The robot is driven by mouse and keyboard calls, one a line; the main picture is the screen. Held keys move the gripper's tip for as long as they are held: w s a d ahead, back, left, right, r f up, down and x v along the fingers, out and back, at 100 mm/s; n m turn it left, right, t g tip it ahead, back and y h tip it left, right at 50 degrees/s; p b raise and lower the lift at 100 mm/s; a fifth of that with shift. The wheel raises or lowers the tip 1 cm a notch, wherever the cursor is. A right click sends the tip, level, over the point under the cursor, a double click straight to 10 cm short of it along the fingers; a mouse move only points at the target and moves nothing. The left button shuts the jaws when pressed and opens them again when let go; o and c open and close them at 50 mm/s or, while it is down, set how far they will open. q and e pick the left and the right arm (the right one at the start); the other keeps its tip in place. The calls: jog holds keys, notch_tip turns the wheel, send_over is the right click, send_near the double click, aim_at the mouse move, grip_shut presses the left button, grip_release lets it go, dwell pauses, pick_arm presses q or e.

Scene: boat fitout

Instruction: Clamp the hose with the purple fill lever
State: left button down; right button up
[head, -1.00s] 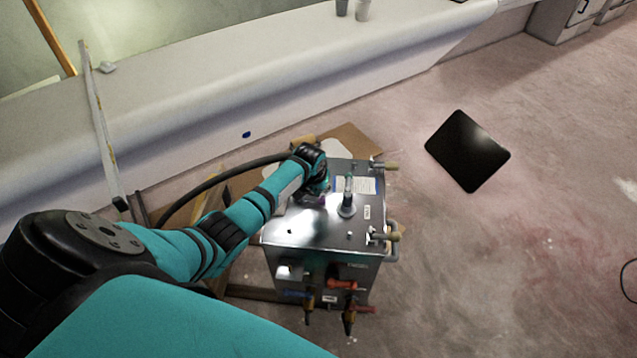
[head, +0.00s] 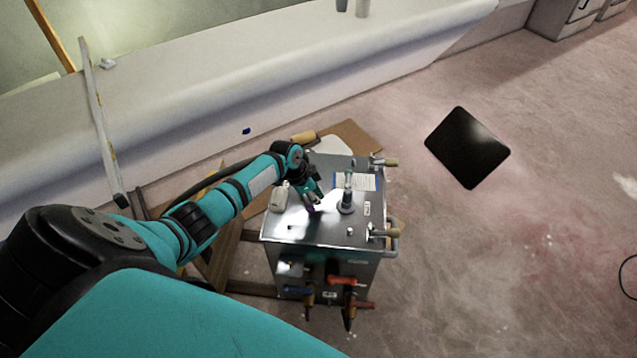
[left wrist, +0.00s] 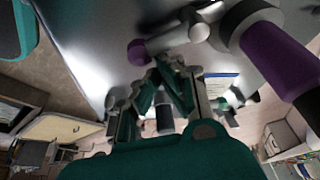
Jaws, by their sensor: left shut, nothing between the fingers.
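A metal box-shaped unit (head: 330,230) stands on the floor in the head view. My left gripper (head: 311,206) is over its top, with the fingertips beside a small purple part (head: 311,210). In the left wrist view the left gripper (left wrist: 168,68) is shut and empty. A thick purple grip (left wrist: 278,55) shows at its upper right, and a small purple knob (left wrist: 138,52) on a grey metal bar is close to the fingertips. Whether they touch I cannot tell. A black hose (head: 205,183) runs behind my arm, partly hidden. My right gripper is not in view.
An upright post fitting (head: 347,200) stands just right of the gripper on the unit's top. Brass-coloured fittings (head: 384,233) stick out on the right side, and a red-handled valve (head: 342,281) is on the front.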

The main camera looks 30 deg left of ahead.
pick_arm(q)
jog(key=m, duration=0.1)
jog(key=s+m+b, duration=0.1)
jog(key=m, duration=0.1)
jog(key=shift+s+a+g+h, duration=0.2)
jog(key=shift+a+g+h, duration=0.05)
jog(key=shift+g+h, duration=0.15)
jog(key=shift+s, duration=0.1)
jog(key=shift+s+a, duration=0.1)
jog(key=shift+s, duration=0.05)
jog(key=shift+s, duration=0.1)
